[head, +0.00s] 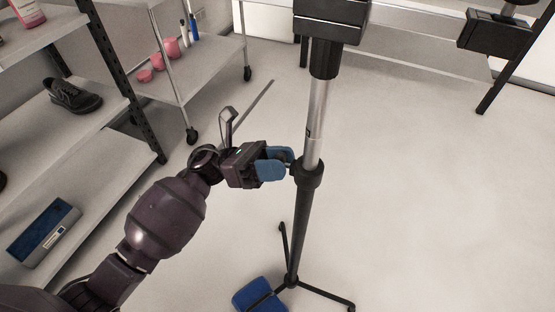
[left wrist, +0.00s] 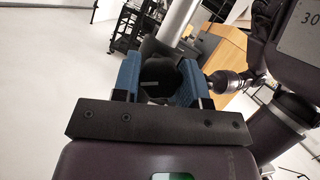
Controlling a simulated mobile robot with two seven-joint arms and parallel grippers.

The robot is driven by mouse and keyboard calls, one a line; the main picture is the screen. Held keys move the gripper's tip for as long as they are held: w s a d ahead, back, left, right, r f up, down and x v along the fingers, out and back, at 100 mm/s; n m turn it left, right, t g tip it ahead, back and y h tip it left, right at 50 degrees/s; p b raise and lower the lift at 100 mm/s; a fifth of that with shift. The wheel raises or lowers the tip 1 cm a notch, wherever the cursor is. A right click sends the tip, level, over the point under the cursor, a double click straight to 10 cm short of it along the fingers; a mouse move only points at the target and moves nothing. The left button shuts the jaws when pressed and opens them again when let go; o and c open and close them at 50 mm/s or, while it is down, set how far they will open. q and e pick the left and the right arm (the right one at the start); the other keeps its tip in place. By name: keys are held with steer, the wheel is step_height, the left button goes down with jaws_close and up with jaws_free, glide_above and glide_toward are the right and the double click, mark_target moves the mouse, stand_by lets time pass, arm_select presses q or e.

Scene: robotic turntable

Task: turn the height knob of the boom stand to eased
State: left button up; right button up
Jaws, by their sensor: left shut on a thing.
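The boom stand (head: 303,215) stands upright right of centre in the head view, with a silver upper tube, a black lower tube and a black collar. Its height knob (left wrist: 158,77) is round and black with a pale line on its face. In the left wrist view it sits between the two blue finger pads. My left gripper (head: 284,161) reaches the collar from the left and is shut on the knob. In the head view the fingers mostly hide the knob. My right gripper is not in view.
A blue sandbag (head: 258,296) lies by the stand's splayed legs. A shelf rack with a black shoe (head: 73,96) and a blue-grey box (head: 43,231) is at the left. A wheeled cart (head: 205,75) stands behind. Floor right of the stand is clear.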

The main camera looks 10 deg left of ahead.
arm_select(q)
steer(key=o, duration=0.9)
steer(key=b+v, duration=0.1)
steer(key=v, duration=1)
